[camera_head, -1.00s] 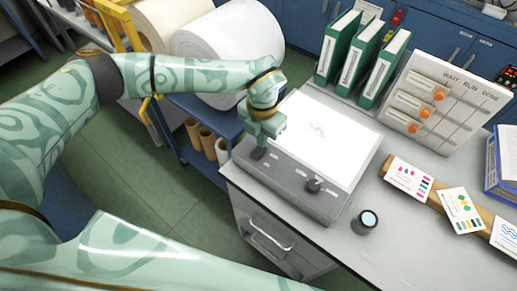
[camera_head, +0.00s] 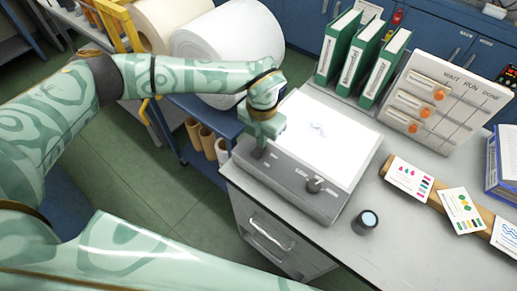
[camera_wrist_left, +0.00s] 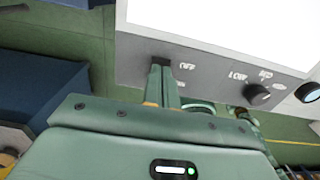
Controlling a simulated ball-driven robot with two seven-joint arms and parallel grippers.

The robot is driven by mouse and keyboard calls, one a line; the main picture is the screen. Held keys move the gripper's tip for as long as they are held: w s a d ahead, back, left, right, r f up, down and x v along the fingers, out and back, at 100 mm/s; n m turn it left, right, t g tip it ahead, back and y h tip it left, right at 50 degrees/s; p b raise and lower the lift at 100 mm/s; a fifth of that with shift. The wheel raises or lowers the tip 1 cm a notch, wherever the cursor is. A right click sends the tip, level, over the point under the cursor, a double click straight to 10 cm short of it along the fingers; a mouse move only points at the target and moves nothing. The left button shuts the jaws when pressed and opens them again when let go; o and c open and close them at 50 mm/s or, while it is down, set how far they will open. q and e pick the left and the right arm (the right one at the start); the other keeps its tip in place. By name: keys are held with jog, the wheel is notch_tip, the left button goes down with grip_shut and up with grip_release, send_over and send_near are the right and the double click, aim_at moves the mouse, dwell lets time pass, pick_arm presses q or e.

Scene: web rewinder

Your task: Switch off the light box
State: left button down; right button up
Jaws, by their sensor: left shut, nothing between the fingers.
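The light box (camera_head: 340,128) lies on the bench, and its top panel glows bright white. Its grey front strip carries a dark round knob (camera_head: 315,185), which also shows in the left wrist view (camera_wrist_left: 257,94) beside LOW and MED marks. An OFF mark (camera_wrist_left: 187,66) stands on the strip nearer its left end. My left gripper (camera_head: 258,152) is shut and empty, with its fingertips down at the left end of the strip. In the left wrist view the fingertips (camera_wrist_left: 162,68) are just left of the OFF mark. They hide any switch there, and I cannot tell whether they touch it.
Green binders (camera_head: 362,60) and a board with orange knobs (camera_head: 440,100) stand behind the box. A small dark cylinder (camera_head: 364,223) stands at its front right. Large white rolls (camera_head: 230,45) are at the back left.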

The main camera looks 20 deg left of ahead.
pick_arm(q)
jog(key=shift+f+b, duration=0.35)
jog(key=shift+f, duration=0.35)
dwell(0.3)
notch_tip(320, 180, up, 7)
jog(key=p, duration=0.5)
jog(key=shift+r+p, duration=0.1)
jog(key=shift+p, duration=0.3)
